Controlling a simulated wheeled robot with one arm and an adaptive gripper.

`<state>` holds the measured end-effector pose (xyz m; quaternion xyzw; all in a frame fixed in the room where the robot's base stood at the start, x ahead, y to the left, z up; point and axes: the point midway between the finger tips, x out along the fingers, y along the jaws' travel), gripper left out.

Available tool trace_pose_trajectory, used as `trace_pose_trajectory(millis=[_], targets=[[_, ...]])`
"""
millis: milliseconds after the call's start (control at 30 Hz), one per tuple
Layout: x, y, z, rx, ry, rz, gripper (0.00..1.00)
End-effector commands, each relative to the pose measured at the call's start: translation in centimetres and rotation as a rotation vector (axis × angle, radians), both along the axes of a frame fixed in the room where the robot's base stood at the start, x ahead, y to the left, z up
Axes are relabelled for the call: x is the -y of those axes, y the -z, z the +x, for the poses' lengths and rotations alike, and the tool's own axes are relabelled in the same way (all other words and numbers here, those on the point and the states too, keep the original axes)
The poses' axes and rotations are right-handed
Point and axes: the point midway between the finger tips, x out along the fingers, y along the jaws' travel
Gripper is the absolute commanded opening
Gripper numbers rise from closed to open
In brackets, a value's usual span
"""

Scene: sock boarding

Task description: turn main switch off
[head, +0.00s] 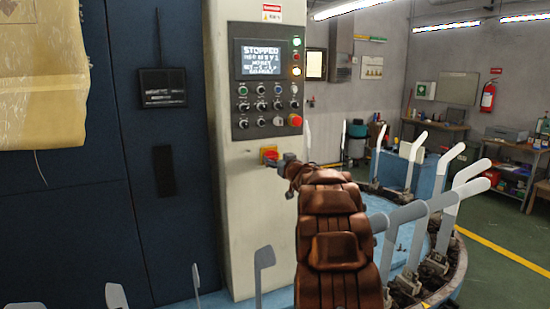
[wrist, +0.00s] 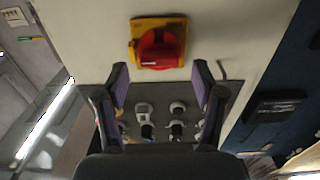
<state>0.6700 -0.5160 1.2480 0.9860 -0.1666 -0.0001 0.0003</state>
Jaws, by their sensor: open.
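The main switch (head: 268,153) is a red rotary knob on a yellow plate, low on the pale cabinet column below the control panel. In the head view my gripper (head: 286,162) is close to its right side and partly covers it. In the wrist view the red knob (wrist: 158,48) shows whole at the top centre, and I cannot tell its exact handle position. My gripper (wrist: 160,78) is open and empty there, its two fingers apart below the knob in the picture. No contact with the knob shows.
The control panel (head: 265,82) has a screen reading STOPPED, lit lamps, several knobs and a red emergency button (head: 295,120). Dark blue cabinet doors (head: 120,200) stand at left. White sock boards (head: 449,200) rise from the round machine (head: 455,265) at right, close to my arm.

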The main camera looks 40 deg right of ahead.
Motion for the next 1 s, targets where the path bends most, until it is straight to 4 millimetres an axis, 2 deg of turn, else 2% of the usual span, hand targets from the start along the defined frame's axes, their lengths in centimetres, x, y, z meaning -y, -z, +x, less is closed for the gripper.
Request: trace_pose_trajectory(millis=[200,500,1000], targets=[[0.5,0.0,1.3,0.001,0.000,0.000,0.69],[0.5,0.0,1.5,0.001,0.001,0.001,0.68],[0.5,0.0,1.4,0.000,0.001,0.000,0.16]])
